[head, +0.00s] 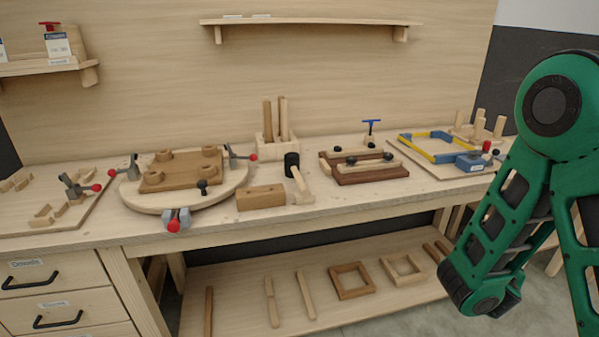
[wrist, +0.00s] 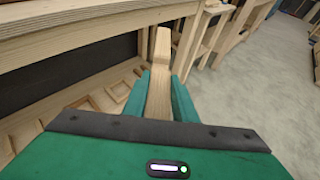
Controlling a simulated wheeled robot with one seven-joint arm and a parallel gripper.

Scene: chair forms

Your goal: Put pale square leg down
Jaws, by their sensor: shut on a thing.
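A pale square leg (wrist: 160,92) is held lengthwise between the two green fingers of my gripper (wrist: 160,95) in the wrist view. The gripper is shut on it, and the leg's far end sticks out beyond the fingertips, near the bench's edge and leg. In the head view only my green arm shows at the right; the gripper and the held leg are out of that view.
The workbench (head: 330,205) carries a round clamp board (head: 128,192), a mallet (head: 297,178), a wooden block (head: 260,197), a brown jig (head: 372,178) and a blue-yellow frame jig (head: 425,152). The lower shelf (head: 235,305) holds square frames (head: 351,281) and loose sticks. Floor is open at the right.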

